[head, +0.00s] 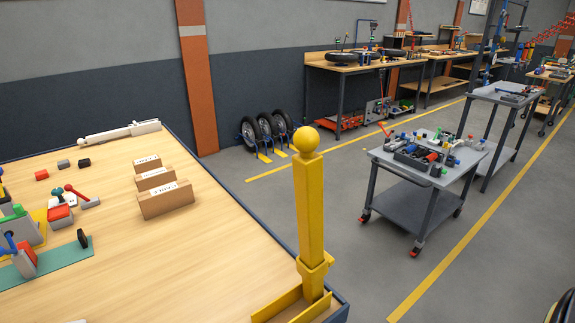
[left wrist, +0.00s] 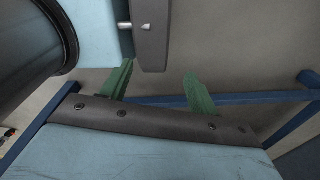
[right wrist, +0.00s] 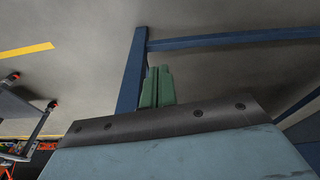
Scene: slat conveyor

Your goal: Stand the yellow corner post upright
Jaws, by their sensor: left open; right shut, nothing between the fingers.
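The yellow corner post (head: 310,210) stands upright at the near right corner of the wooden table (head: 100,260) in the head view. It has a round ball on top and a wider collar low down. Its foot is inside a low yellow corner bracket (head: 278,306), whose lower part is cut off by the picture edge. My left gripper (left wrist: 160,72) shows in the left wrist view with its green fingers wide apart and nothing between them. My right gripper (right wrist: 158,72) shows in the right wrist view with its green fingers together and empty. Neither gripper shows in the head view.
A white post (head: 118,133) lies at the table's far edge. Wooden card holders (head: 166,200) and small coloured parts stand on the left and middle. Blue bars (left wrist: 225,98) of a frame lie beyond the left fingers. A grey cart (head: 425,170) stands on the floor to the right.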

